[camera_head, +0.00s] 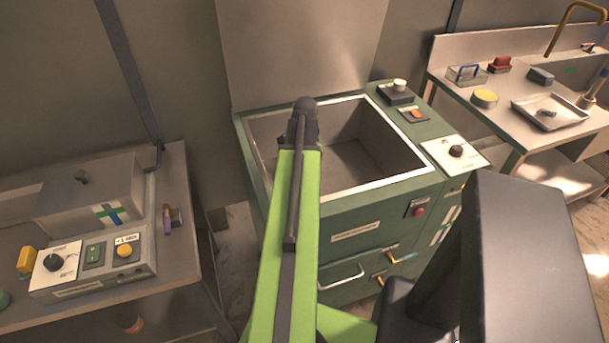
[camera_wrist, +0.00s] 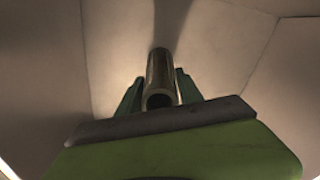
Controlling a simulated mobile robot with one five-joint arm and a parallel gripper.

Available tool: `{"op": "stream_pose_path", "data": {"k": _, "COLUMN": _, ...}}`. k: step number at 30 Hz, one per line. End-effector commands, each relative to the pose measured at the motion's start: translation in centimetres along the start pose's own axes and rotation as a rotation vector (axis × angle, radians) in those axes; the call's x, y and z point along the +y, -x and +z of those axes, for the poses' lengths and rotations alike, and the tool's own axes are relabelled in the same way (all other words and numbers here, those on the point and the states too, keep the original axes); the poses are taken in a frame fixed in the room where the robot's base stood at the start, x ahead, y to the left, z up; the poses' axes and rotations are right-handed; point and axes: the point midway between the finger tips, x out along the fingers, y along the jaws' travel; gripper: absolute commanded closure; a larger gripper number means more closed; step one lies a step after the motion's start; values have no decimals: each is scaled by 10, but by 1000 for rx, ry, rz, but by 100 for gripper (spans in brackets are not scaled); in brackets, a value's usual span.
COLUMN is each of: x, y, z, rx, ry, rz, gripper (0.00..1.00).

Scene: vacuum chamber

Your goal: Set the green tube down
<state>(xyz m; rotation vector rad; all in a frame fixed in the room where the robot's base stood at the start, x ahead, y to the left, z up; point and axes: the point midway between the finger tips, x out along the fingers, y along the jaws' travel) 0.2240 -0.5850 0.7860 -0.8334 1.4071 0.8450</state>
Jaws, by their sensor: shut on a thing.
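The tube (camera_wrist: 161,72) shows in the wrist view as a hollow cylinder, dark olive in this light. Its open end faces the camera. My gripper (camera_wrist: 158,88) is shut on it, with one green finger on each side. Pale surfaces lie beyond the tube, with a dark shadow band running up from it. I cannot tell whether the tube touches any surface. In the head view my green arm reaches over the left part of the open chamber (camera_head: 403,172), and the gripper and tube are hidden behind the arm.
The chamber stands in a green cabinet (camera_head: 355,234) with a raised pale rim. A bench with a control box (camera_head: 95,262) and a purple item (camera_head: 166,220) is at left. A counter with a metal tray (camera_head: 566,120) and a yellow round item (camera_head: 485,98) is at right.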

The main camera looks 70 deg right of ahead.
Motion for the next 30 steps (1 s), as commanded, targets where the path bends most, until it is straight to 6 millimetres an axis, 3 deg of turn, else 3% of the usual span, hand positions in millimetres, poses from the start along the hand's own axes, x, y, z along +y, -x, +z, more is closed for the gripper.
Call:
{"op": "stream_pose_path", "data": {"k": 4, "x": 0, "y": -4, "z": 0, "rx": 0, "ry": 0, "rz": 0, "gripper": 100}}
{"op": "stream_pose_path", "data": {"k": 5, "x": 0, "y": -4, "z": 0, "rx": 0, "ry": 0, "rz": 0, "gripper": 56}}
{"op": "stream_pose_path", "data": {"k": 10, "x": 0, "y": -2, "z": 0, "rx": 0, "ry": -1, "rz": 0, "gripper": 36}}
{"op": "stream_pose_path", "data": {"k": 22, "x": 1, "y": 4, "z": -1, "rx": 0, "ry": -1, "rz": 0, "gripper": 36}}
{"op": "stream_pose_path", "data": {"k": 30, "x": 1, "y": 50, "z": -1, "rx": 0, "ry": -2, "rz": 0, "gripper": 36}}
